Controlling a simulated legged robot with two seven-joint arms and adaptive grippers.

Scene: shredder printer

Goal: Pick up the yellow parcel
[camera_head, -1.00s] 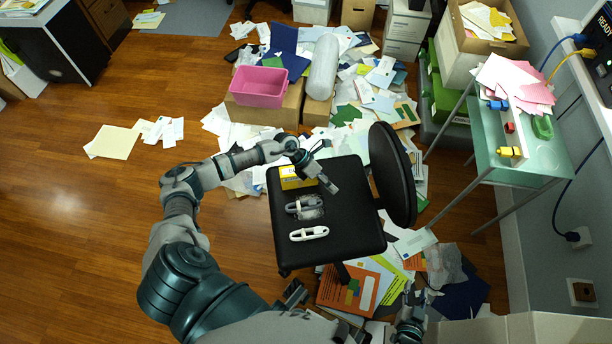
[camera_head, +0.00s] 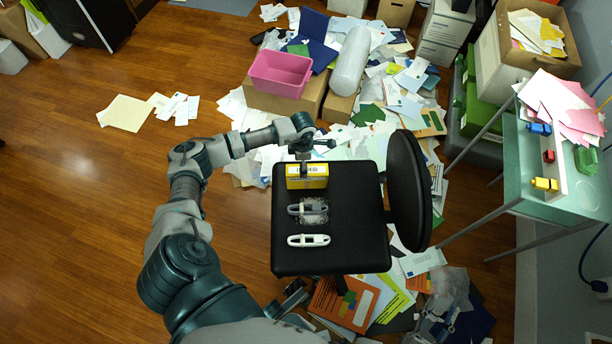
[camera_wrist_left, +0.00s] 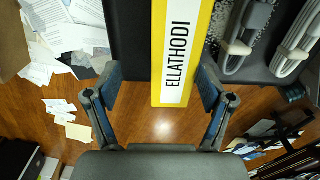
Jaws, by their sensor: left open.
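The yellow parcel (camera_head: 306,183) lies near the far-left corner of the black chair seat (camera_head: 345,225). In the left wrist view the yellow parcel (camera_wrist_left: 177,60) has a white label reading "ELLATHODI" and lies between the two fingers. My left gripper (camera_head: 304,162) is over the parcel's far side in the head view. In the left wrist view my left gripper (camera_wrist_left: 160,86) is open, one finger either side of the parcel, with a wide gap on the left and a smaller one on the right.
A grey looped cable (camera_head: 308,209) and a white one (camera_head: 309,240) lie on the seat nearer me. The chair's backrest (camera_head: 408,190) stands at its right. A pink bin (camera_head: 280,74) sits on a box behind, among scattered papers. Floor at left is mostly clear.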

